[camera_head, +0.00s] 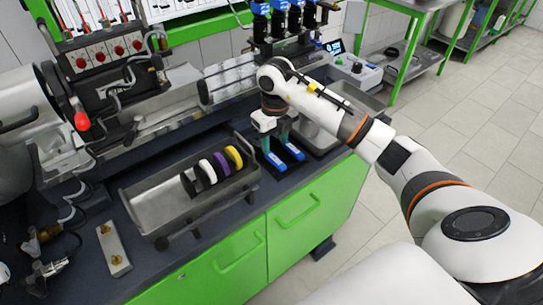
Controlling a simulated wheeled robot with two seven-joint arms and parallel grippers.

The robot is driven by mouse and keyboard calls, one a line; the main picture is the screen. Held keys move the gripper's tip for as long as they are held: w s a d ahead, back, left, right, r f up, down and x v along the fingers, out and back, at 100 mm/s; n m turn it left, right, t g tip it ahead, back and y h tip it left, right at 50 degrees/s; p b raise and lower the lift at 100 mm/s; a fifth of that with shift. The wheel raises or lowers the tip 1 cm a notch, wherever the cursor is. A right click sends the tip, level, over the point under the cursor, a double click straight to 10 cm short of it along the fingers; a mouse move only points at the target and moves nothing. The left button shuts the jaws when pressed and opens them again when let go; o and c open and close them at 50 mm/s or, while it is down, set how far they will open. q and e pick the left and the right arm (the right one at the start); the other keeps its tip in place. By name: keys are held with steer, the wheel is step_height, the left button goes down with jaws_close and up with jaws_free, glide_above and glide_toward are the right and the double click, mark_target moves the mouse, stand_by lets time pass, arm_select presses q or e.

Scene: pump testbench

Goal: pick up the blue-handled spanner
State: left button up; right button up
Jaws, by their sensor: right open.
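My right gripper (284,152) reaches down over the dark worktop, just right of the metal tray. I cannot tell whether the fingers touch the worktop. My left gripper is out of view.
A metal tray (152,212) holds black, white, purple and yellow rings (234,157). A metal sink (318,138) lies right of the gripper. Blue-topped pumps (278,20) stand behind. A brass-studded plate (114,250) lies front left. Green cabinets (305,215) form the front.

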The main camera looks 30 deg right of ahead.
mark_target(272, 157)
steer(key=f, duration=0.3)
steer(key=f+p, duration=0.1)
steer(key=shift+w+a+f, duration=0.2)
steer(key=shift+w+f, duration=0.05)
steer(key=shift+w, duration=0.15)
steer(key=shift+f, duration=0.25)
steer(key=shift+c, duration=0.6)
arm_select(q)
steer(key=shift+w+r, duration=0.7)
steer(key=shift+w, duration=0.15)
arm_select(e)
jaws_close()
